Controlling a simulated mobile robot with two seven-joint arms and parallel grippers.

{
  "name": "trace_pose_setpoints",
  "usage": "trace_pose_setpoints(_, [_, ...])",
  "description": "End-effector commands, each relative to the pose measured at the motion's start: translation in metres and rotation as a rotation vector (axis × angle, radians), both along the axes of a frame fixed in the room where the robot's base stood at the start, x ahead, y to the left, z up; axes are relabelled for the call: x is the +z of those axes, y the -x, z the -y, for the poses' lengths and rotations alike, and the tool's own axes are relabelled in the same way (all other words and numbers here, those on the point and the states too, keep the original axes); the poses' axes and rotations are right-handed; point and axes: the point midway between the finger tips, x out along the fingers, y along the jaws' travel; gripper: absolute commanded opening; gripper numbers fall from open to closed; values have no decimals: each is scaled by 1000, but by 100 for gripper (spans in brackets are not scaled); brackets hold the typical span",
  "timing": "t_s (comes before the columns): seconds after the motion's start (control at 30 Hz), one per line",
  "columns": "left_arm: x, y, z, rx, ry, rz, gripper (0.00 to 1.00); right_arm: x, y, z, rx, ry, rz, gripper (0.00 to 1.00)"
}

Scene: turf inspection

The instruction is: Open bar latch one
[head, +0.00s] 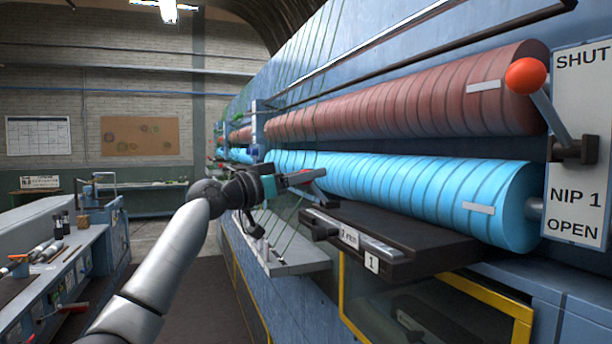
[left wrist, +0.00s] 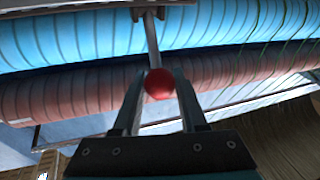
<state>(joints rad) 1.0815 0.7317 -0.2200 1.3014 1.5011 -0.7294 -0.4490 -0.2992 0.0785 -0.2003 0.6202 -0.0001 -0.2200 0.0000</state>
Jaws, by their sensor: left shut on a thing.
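My left gripper (head: 298,178) reaches in from the left in front of the blue roller. It is shut on a red ball knob (left wrist: 158,84), which sits between the two fingers in the left wrist view. A grey rod (left wrist: 153,45) runs from the knob to a dark bracket (left wrist: 148,13). In the head view the fingers mostly hide the knob. A dark bar (head: 400,240) with a white tag reading 1 (head: 372,263) juts out below and right of the gripper. My right gripper is out of view.
The blue roller (head: 430,185) and red-brown roller (head: 400,108) fill the right side. An orange-knobbed lever (head: 526,75) stands by a SHUT/OPEN plate (head: 577,190). A yellow-framed window (head: 440,310) is below. A workbench with tools (head: 60,265) stands left; the dark aisle floor between is clear.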

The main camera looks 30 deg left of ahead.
Motion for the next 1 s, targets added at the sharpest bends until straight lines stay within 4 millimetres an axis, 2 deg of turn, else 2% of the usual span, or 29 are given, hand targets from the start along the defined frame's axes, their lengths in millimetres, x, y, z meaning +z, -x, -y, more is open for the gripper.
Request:
trace_pose_setpoints(0.27, [0,0,4,-8,1,0,0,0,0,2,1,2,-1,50])
trace_pose_setpoints(0.3, [0,0,4,-8,0,0,43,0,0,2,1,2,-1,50])
trace_pose_setpoints(0.53, [-1,0,3,-5,0,-1,69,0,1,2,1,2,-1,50])
trace_pose_setpoints(0.57, [-1,0,2,-5,0,-1,71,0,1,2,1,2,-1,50])
trace_pose_setpoints(0.83, [-2,1,0,-2,-2,-2,71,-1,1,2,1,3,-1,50])
trace_pose_setpoints(1.0, [-6,13,-7,0,-2,-2,71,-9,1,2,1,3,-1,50])
